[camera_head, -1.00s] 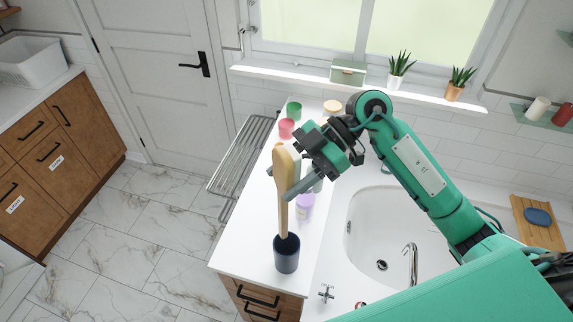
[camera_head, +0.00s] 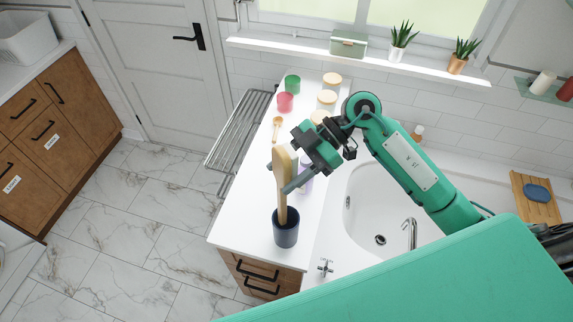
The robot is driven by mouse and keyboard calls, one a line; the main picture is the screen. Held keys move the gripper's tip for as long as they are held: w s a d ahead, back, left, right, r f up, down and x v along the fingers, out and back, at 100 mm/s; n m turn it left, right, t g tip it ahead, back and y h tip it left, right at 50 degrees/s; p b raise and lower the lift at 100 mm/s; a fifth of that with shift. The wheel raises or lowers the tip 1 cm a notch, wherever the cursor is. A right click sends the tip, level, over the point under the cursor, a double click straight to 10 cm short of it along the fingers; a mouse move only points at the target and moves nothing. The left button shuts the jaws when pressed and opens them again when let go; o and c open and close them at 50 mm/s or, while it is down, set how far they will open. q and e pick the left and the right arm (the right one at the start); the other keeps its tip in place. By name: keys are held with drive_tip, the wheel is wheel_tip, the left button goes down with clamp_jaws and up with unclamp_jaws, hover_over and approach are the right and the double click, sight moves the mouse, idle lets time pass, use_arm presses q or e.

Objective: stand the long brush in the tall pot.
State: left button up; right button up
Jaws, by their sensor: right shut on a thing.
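The long brush (camera_head: 283,205) is pale wood with a broad upper end and a narrow shaft pointing down. Its lower end is inside the mouth of the dark blue tall pot (camera_head: 286,237), which stands upright on the white counter near its front end. The brush is close to upright. My right gripper (camera_head: 284,178) is shut on the brush at its broad upper part, above the pot. The brush's bottom tip is hidden inside the pot, so I cannot tell whether it touches the floor of it. My left gripper is not in view.
Behind the gripper are a green cup (camera_head: 292,84), a pink cup (camera_head: 285,102), a wooden spoon (camera_head: 277,127) and lidded jars (camera_head: 327,98). A purple-labelled container (camera_head: 306,182) stands close behind the brush. The sink (camera_head: 375,215) is right, a towel rack (camera_head: 240,130) left.

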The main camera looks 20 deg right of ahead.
drive_tip(key=shift+f+b, duration=1.1)
drive_tip(key=shift+f, duration=1.8)
drive_tip(key=o, duration=1.2)
drive_tip(key=b+v, duration=0.5)
drive_tip(key=v, duration=0.9)
drive_tip(key=shift+b, duration=0.3)
drive_tip(key=shift+a, duration=0.1)
